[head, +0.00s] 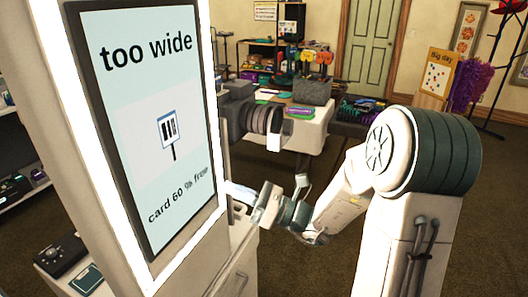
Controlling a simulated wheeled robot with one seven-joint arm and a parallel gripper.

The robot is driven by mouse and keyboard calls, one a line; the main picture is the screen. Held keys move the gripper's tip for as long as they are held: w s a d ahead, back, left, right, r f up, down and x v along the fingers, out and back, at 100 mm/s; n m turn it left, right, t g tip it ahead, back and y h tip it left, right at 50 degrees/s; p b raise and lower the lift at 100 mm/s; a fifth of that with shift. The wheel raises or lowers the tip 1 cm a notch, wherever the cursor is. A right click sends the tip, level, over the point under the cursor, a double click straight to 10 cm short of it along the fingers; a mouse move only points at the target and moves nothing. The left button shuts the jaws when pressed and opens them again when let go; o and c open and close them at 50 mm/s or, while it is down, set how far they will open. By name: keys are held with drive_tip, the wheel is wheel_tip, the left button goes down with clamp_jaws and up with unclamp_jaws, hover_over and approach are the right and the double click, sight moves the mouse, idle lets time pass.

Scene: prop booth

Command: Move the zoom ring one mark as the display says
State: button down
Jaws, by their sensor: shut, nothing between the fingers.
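The display (150,125) stands large at the left and reads "too wide", with a small picture of a sign on a stick and "card 60 % free" below. A dark camera (238,115) sticks out past the display's right edge. Its lens with the ribbed zoom ring (262,120) points right; ring marks are too small to read. My gripper (262,207) is shut and empty, below the lens and apart from it, close to the booth's side.
A bright light frame (88,115) surrounds the display. Below it is a white cabinet (238,262) with a ledge. A table (305,128) with props stands behind the camera. Open carpet lies between the booth and that table.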

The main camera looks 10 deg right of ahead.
drive_tip(key=w+d+f+m+t+h+b, duration=0.2)
drive_tip(key=w+d+f+m+t+h, duration=0.15)
drive_tip(key=d+m+t, duration=0.3)
drive_tip(key=w+d+f+m+t+h+b, duration=0.1)
drive_tip(key=w+d+f+m+t+h, duration=0.1)
drive_tip(key=w+d+m+t+h, duration=0.35)
drive_tip(key=w+a+r+m+t+p, duration=0.1)
drive_tip(key=w+r+m+p, duration=0.1)
drive_tip(key=w+r, duration=0.5)
wheel_tip(320, 180, up, 2)
drive_tip(key=shift+w+a+r+t+p, duration=0.1)
drive_tip(key=shift+w+a+t+p, duration=0.1)
drive_tip(key=shift+t+p, duration=0.15)
drive_tip(key=shift+a, duration=0.1)
